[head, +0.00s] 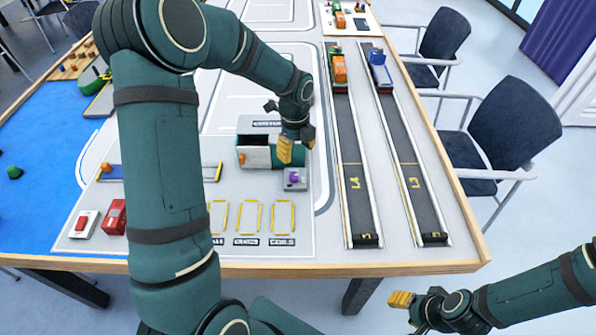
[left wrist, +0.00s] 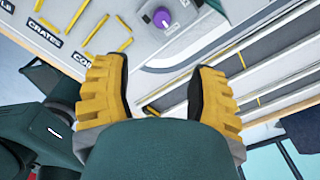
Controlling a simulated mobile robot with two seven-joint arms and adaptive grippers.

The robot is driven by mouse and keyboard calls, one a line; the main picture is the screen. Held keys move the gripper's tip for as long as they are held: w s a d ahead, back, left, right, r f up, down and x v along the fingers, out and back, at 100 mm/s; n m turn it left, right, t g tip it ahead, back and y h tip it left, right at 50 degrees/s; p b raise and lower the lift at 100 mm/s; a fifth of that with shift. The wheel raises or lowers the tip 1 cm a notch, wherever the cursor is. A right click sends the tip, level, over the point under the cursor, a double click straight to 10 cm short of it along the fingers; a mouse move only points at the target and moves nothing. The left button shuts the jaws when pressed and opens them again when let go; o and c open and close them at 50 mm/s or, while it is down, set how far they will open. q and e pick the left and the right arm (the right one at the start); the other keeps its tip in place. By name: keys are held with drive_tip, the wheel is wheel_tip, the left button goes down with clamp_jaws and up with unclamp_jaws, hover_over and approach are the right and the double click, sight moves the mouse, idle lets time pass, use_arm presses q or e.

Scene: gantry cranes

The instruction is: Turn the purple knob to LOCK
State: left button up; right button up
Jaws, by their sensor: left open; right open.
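The purple knob (head: 293,177) sits on a small grey box (head: 303,185) on the table, right of the middle. In the left wrist view the knob (left wrist: 162,18) shows at the top, beyond the fingertips, on its grey box (left wrist: 183,10). Any lettering near the knob is too small to read. My left gripper (head: 297,148) is above the table just behind the knob, open and empty; its yellow fingers (left wrist: 157,85) stand wide apart. My right gripper (head: 402,301) is low at the right, off the table's front edge, and holds nothing that I can see.
A green and white open container (head: 254,158) stands just left of the knob box. Two dark lanes (head: 358,190) with toy vehicles run along the right. A red block (head: 115,217) and a red-button box (head: 83,223) are at the front left. Yellow-outlined slots (head: 249,217) lie in front.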

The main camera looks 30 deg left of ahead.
sight(294, 175)
use_arm(q)
drive_tip(key=shift+m, duration=0.5)
drive_tip(key=f+b, duration=0.1)
drive_tip(key=f, duration=0.3)
drive_tip(key=f+b, duration=0.1)
drive_tip(key=f, duration=0.3)
drive_tip(key=a+f+b, duration=0.1)
drive_tip(key=f, duration=0.3)
drive_tip(key=shift+w+a+f, duration=0.1)
drive_tip(key=shift+w+f, duration=0.2)
drive_tip(key=shift+f, duration=0.05)
clamp_jaws()
